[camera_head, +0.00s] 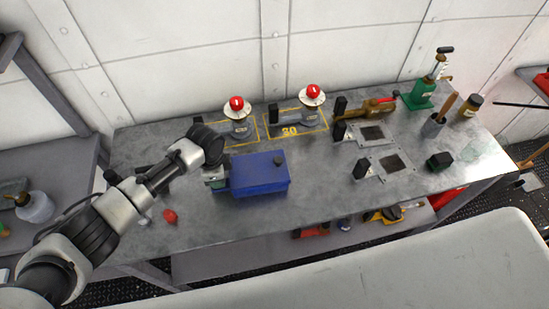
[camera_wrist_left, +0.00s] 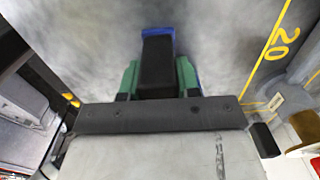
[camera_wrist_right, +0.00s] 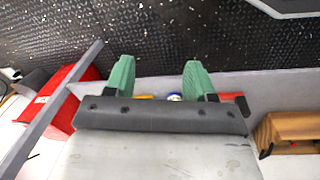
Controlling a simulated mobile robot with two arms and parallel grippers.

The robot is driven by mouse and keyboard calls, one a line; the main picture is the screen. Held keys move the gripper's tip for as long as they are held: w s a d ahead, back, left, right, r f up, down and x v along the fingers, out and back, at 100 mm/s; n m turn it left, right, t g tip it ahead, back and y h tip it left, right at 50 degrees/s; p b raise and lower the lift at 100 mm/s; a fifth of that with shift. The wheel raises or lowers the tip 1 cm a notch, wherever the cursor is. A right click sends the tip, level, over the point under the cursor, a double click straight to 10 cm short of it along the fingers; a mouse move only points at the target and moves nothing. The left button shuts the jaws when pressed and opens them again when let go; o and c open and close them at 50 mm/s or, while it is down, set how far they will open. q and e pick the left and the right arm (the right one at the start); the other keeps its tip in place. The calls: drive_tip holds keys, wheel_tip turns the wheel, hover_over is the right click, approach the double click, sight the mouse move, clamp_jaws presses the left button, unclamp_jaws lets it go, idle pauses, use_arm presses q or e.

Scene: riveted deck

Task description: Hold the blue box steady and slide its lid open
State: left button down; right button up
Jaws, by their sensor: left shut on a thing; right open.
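The blue box (camera_head: 258,180) with a flat blue lid and a small dark knob (camera_head: 278,160) on top stands on the grey metal bench (camera_head: 330,190), left of its middle. The lid looks closed in the head view. My left gripper (camera_head: 220,179) is at the box's left end. In the left wrist view its green fingers (camera_wrist_left: 157,75) are shut on a black part, with blue of the box (camera_wrist_left: 182,38) showing beside and beyond it. My right gripper (camera_wrist_right: 159,80) is open and empty in the right wrist view, away from the box and outside the head view.
A red knob (camera_head: 169,216) lies front left.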

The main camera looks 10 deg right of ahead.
drive_tip(key=w+d+r+m+t+y, duration=0.1)
drive_tip(key=w+d+r+m, duration=0.3)
drive_tip(key=d, duration=0.4)
drive_tip(key=w+d+r+m, duration=0.2)
drive_tip(key=w+d+r, duration=0.2)
drive_tip(key=d+r, duration=0.25)
drive_tip(key=w+d+r+t, duration=0.1)
drive_tip(key=w+d+r, duration=0.2)
drive_tip(key=r, duration=0.3)
drive_tip(key=w+d+r+m+t+y, duration=0.1)
drive_tip(key=w+d+r+t, duration=0.1)
drive_tip(key=w+d+r, duration=0.2)
drive_tip(key=w+d+r+m+t, duration=0.1)
drive_tip(key=w+d+r, duration=0.2)
drive_tip(key=r, duration=0.5)
drive_tip(key=shift+w+d+t+y, duration=0.3)
drive_tip(key=shift+w, duration=0.35)
drive_tip(key=w+a+r+n+h, duration=0.1)
drive_tip(key=w+a+r, duration=0.3)
drive_tip(key=w+r, duration=0.3)
drive_tip(key=w+a+r+n, duration=0.25)
drive_tip(key=w+r, duration=0.25)
drive_tip(key=w, duration=0.4)
drive_tip(key=n+g, duration=0.5)
drive_tip(key=n, duration=0.7)
approach(278, 159)
wheel_tip(278, 159, down, 9)
drive_tip(key=shift+w+a+f, duration=0.1)
drive_tip(key=shift+w, duration=0.05)
